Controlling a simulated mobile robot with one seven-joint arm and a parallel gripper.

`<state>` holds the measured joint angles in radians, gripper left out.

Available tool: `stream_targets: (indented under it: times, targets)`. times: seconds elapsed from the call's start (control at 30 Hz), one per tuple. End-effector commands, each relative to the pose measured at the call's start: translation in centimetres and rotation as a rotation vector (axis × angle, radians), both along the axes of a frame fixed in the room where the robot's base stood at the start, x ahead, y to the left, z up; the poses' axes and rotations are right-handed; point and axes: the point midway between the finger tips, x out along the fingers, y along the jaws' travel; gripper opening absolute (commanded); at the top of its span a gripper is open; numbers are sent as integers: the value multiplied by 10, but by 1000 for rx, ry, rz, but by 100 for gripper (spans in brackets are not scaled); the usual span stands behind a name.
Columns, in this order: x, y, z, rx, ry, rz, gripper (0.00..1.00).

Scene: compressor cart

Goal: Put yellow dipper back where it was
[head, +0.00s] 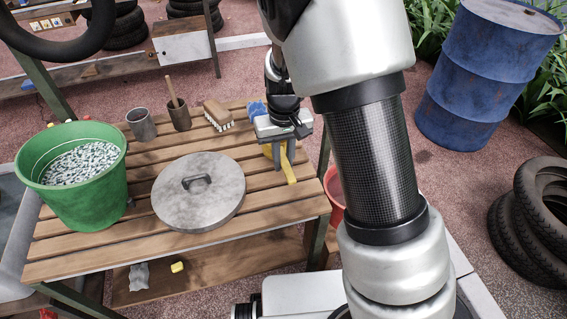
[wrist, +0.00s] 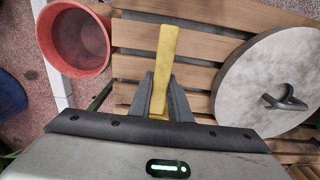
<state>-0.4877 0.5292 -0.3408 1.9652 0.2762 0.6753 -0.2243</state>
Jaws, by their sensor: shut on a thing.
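The yellow dipper (head: 290,168) shows as a flat yellow strip at the right part of the slatted wooden table (head: 150,258). My gripper (head: 280,157) is shut on it from above. In the wrist view, the yellow strip (wrist: 167,55) stands out between the two grey fingers (wrist: 160,98) and extends away from them over the slats. I cannot tell whether it touches the wood. Any bowl of the dipper is not visible.
A round grey lid (head: 200,205) with a dark handle lies left of my gripper. A green bucket (head: 85,205) of pale chips stands at the left. A metal cup (head: 141,126), a brown pot (head: 178,117) and a brush (head: 217,116) stand behind. A red bucket (wrist: 75,45) is beyond the table edge.

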Motion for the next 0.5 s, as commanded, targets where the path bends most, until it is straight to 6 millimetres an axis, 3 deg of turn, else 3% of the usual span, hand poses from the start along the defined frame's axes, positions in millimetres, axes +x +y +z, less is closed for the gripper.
stream_targets:
  times: [0.07, 0.43, 0.47, 0.5]
  targets:
    - [0, 0, -10, -1, 2, 0, 0]
    - [0, 0, -14, 0, -1, 0, 0]
    - [0, 0, -13, 0, -1, 0, 22]
    - [0, 0, -13, 0, -1, 0, 28]
